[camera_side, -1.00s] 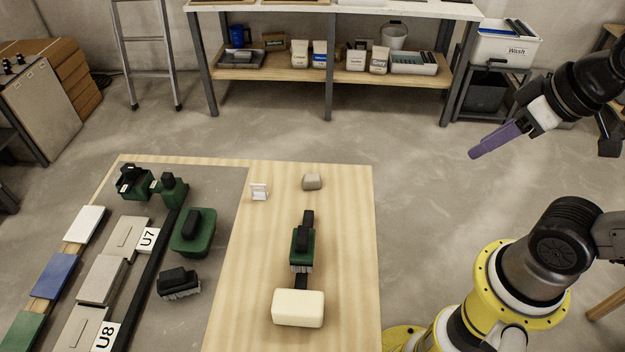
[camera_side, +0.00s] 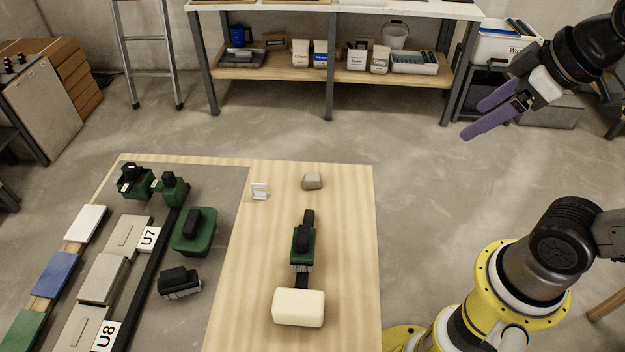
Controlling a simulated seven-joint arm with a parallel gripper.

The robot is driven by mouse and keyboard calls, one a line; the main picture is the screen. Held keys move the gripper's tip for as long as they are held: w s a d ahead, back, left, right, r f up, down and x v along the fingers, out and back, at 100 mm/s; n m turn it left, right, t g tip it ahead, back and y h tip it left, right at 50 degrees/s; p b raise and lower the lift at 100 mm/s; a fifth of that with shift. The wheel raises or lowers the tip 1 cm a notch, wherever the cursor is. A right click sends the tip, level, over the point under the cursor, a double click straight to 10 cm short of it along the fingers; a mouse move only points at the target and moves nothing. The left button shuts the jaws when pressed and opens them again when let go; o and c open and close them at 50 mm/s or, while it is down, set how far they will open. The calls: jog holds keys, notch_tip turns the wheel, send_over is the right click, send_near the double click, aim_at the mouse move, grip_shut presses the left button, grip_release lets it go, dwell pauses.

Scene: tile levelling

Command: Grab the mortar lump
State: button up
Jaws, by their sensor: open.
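The mortar lump (camera_side: 312,181) is a small grey-beige block near the far edge of the wooden table (camera_side: 345,230), toward its right corner. My gripper (camera_side: 472,120) has two purple fingers. It hangs in the air at the upper right, well to the right of the table and apart from the lump. The fingers are spread, with nothing between them, and point down to the left.
A green-and-black brush (camera_side: 303,245) and a cream block (camera_side: 298,308) lie nearer. The table around the lump is clear.

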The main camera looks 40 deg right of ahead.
jog(key=w+r+n, duration=0.2)
jog(key=w+r, duration=0.1)
jog(key=w, duration=0.2)
jog(key=n+g, duration=0.6)
send_over(312, 176)
jog(key=f, duration=2.6)
jog(key=shift+d+f, duration=0.1)
jog(key=shift+d, duration=0.25)
jog(key=shift+a+f, duration=0.15)
jog(key=shift+f, duration=1.5)
jog(key=shift+a+f, duration=0.15)
jog(key=shift+f, duration=1.45)
jog(key=shift+c, duration=0.2)
grip_shut()
